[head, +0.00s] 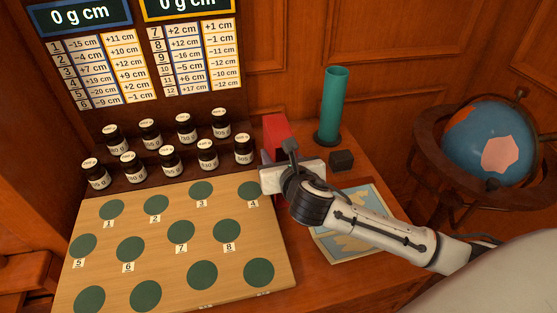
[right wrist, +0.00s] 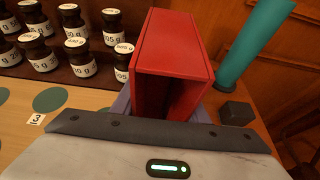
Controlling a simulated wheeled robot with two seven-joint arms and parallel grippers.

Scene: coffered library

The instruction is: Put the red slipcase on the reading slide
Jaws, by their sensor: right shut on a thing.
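The red slipcase (head: 275,130) stands upright at the back of the table, beyond my right gripper (head: 274,161). In the right wrist view the slipcase (right wrist: 174,48) fills the upper middle, its dark red hollow side facing the gripper. My right gripper is shut on its lower part; the hand hides its base. Grey-violet pieces (right wrist: 121,105) show on both sides of the slipcase low down; I cannot tell whether they are fingers or part of a holder. I cannot clearly identify the reading slide. My left gripper is not in view.
Several labelled dark jars (head: 168,158) stand on a stepped rack left of the slipcase. A wooden board (head: 180,222) with green discs lies in front. A teal cylinder (head: 331,105) and a dark block (head: 341,160) stand to the right. A map (head: 350,240) lies under my arm; a globe (head: 480,140) is far right.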

